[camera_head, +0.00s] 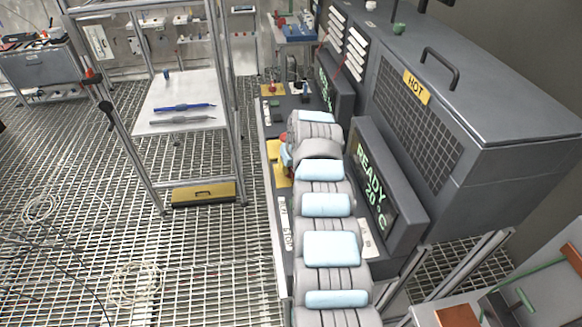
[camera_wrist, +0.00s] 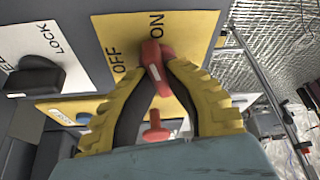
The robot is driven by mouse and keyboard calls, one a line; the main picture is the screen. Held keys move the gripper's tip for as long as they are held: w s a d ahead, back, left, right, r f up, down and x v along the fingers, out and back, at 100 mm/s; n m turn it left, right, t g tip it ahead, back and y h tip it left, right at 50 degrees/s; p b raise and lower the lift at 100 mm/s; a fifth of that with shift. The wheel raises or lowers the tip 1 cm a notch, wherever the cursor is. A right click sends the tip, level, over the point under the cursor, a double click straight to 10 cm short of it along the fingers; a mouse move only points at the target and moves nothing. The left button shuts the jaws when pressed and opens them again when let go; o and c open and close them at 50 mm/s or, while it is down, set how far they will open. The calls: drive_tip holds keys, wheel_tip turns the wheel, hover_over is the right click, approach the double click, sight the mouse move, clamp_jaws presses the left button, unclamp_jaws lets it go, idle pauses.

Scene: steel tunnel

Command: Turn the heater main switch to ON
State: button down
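In the wrist view, a red switch knob (camera_wrist: 154,62) stands on a yellow plate (camera_wrist: 186,27) marked OFF at left and ON at upper right. The knob's upper end points up, closer to ON than to OFF. The yellow-and-black fingers of my gripper (camera_wrist: 156,76) close in from both sides, and their tips rest against the knob. In the head view, my arm covers the switch and most of my gripper. The heater cabinet (camera_head: 478,120) is grey with a HOT label; its display (camera_head: 378,195) reads READY 20 °C.
A black LOCK knob (camera_wrist: 34,76) sits left of the switch in the wrist view. A framed stand (camera_head: 190,105) holds pens to the left.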

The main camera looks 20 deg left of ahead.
drive_tip(key=shift+f, duration=0.1)
drive_tip(key=shift+a+m+h+p, duration=0.1)
drive_tip(key=shift+m+h+p, duration=0.25)
drive_tip(key=shift+m, duration=0.45)
drive_tip(key=shift+m+t, duration=0.4)
drive_tip(key=shift+m, duration=0.4)
drive_tip(key=c, duration=1.1)
unclamp_jaws()
drive_tip(key=shift+v, duration=6.05)
